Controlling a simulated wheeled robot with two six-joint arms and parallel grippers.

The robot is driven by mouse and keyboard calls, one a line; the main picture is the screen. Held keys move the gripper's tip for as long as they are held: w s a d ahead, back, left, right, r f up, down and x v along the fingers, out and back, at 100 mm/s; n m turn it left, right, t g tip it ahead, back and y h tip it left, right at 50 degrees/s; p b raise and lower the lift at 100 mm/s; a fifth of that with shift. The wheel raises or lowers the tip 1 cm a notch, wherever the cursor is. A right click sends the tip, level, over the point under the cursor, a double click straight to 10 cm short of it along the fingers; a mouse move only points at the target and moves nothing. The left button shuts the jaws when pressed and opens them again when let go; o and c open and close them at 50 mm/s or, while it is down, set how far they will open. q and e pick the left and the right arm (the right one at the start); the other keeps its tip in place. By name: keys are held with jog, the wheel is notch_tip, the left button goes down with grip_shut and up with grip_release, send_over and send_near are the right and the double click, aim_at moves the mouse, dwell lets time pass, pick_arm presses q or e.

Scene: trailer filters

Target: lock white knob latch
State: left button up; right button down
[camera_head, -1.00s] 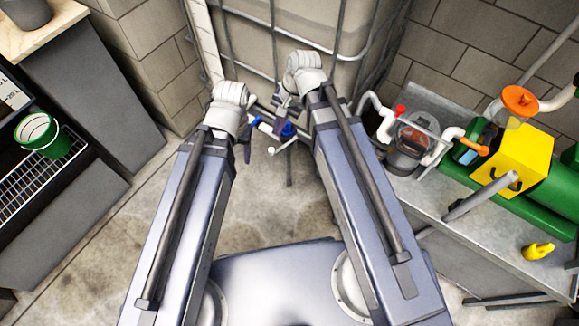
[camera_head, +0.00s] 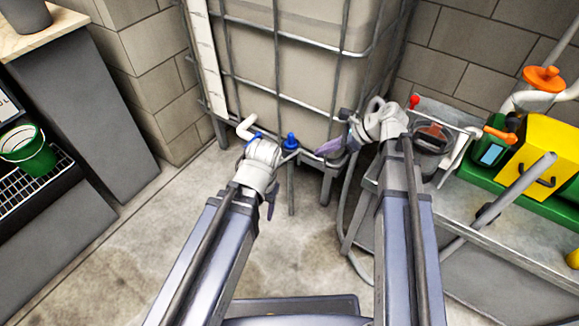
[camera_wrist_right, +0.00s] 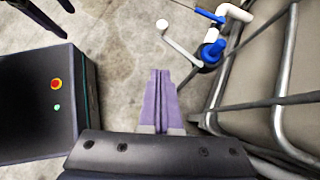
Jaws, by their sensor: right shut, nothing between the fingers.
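A blue valve (camera_head: 290,142) with white pipework (camera_head: 246,127) sits at the foot of the caged tank. In the right wrist view the valve (camera_wrist_right: 212,50) has a white arm ending in a round white knob (camera_wrist_right: 162,25), pointing left. My right gripper (camera_head: 330,148) is to the right of the valve and apart from it. Its purple fingers (camera_wrist_right: 160,75) are shut and empty, below the knob in the wrist view. My left gripper (camera_head: 270,200) is left of and in front of the valve, mostly hidden by its own wrist, so its jaw state is unclear.
The tank (camera_head: 300,60) in its metal cage stands behind the valve. A metal bench (camera_head: 440,195) with a yellow and green machine (camera_head: 545,150) is at right. A green bucket (camera_head: 28,152) is at left. The concrete floor (camera_head: 300,240) between is clear.

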dwell(0.3)
jog(key=b, duration=0.7)
send_near(285, 159)
jog(key=s+a+f, duration=0.2)
jog(key=s+f, duration=0.1)
jog(key=s, duration=0.1)
jog(key=shift+w+a+r, duration=0.15)
jog(key=shift+w+a, duration=0.1)
jog(key=shift+a, duration=0.5)
jog(key=shift+w+a+r, duration=0.1)
jog(key=shift+w+a, duration=0.15)
jog(key=shift+a, duration=0.5)
jog(key=shift+w+a+r, duration=0.15)
jog(key=shift+w+a, duration=0.1)
jog(key=shift+a, duration=0.55)
jog(key=shift+a, duration=0.1)
